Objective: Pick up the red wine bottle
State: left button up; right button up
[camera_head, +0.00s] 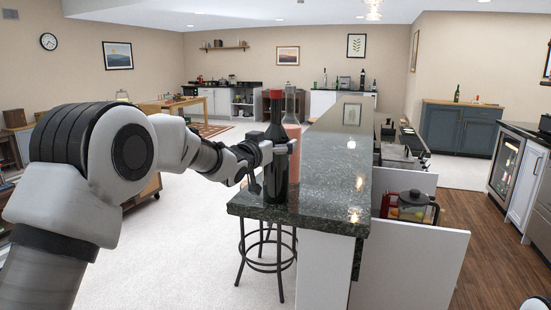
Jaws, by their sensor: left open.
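A dark wine bottle (274,178) with a red cap stands upright at the near left end of the dark stone counter (330,205). My left gripper (279,149) reaches in from the left at the height of the bottle's upper body. It is open, with one finger showing across the front of the bottle. The other finger is hard to make out, and I cannot tell whether either touches the glass. A clear bottle with pinkish contents (292,140) stands close behind and to the right of the dark bottle. My right gripper is not in view.
A black stool (266,250) stands under the counter's near end. Open drawers stick out on the right, one holding a glass jug with a black lid (411,207). A small picture frame (352,114) stands farther back. The counter's middle is clear.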

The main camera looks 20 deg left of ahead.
pick_arm(q)
jog(key=shift+d, duration=0.25)
jog(key=c, duration=1.4)
jog(key=shift+r, duration=0.2)
jog(key=c, duration=0.4)
jog(key=shift+w, duration=0.15)
